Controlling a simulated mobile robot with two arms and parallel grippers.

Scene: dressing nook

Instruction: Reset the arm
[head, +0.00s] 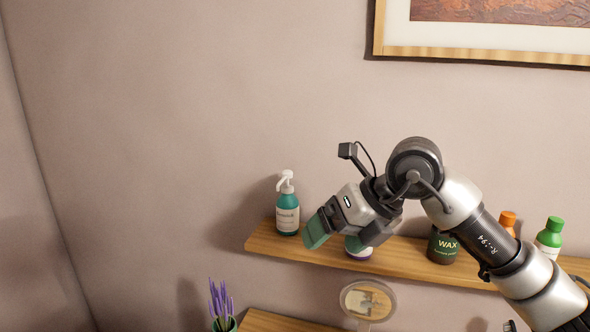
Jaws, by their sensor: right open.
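My right arm comes in from the lower right, and its gripper (346,240) hangs in front of the wooden shelf (405,262), pointing down and to the left. Its jaws are apart, with one finger showing a teal face. I see nothing held between them. A small container with a white and purple lower part (358,253) shows behind the gripper, its upper part hidden. I cannot tell how far it is from the fingers. My left gripper is not in view.
A teal pump bottle (287,214) stands at the shelf's left end. A dark WAX jar (442,246), an orange-capped bottle (508,220) and a green-capped bottle (550,237) stand near my arm. Below are a round mirror (368,300) and purple flowers (221,300). A framed picture (480,53) hangs above.

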